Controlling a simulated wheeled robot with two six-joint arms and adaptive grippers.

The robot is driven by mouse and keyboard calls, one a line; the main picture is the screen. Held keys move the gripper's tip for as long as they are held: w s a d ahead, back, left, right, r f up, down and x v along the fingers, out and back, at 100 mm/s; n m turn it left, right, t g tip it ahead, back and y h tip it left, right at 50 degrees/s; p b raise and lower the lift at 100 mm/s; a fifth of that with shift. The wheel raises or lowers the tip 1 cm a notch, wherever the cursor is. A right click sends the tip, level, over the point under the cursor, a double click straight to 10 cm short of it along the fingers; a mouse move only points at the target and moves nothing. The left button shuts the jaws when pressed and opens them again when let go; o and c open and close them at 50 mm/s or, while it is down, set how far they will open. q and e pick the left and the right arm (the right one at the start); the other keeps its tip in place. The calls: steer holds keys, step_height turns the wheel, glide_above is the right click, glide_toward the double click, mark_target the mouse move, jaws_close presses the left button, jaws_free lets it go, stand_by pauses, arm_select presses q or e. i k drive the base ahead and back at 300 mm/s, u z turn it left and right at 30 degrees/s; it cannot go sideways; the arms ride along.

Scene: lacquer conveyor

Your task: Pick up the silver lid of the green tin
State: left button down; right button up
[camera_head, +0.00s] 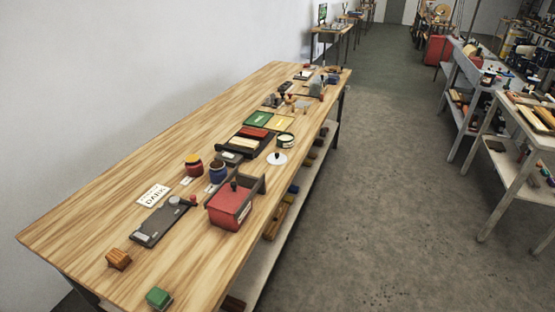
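The silver lid (273,160) is a pale round disc with a small dark knob on top. It lies flat near the right edge of the long wooden table, about halfway along. The green tin (285,140) is a short round tin with a pale top and stands just beyond the lid, apart from it. Neither of my grippers is in view, and nothing is seen touching the lid or the tin.
A red box (228,210) with grey side pieces stands nearer than the lid. Blue (218,174) and red-yellow (193,166) jars stand left of it. A dark tray (233,150) lies left of the tin. The wooden table's (110,217) left side is largely bare.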

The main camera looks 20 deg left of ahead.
mark_target(276, 158)
steer(key=z, duration=0.45)
steer(key=i, duration=4.8)
steer(key=u, duration=3.3)
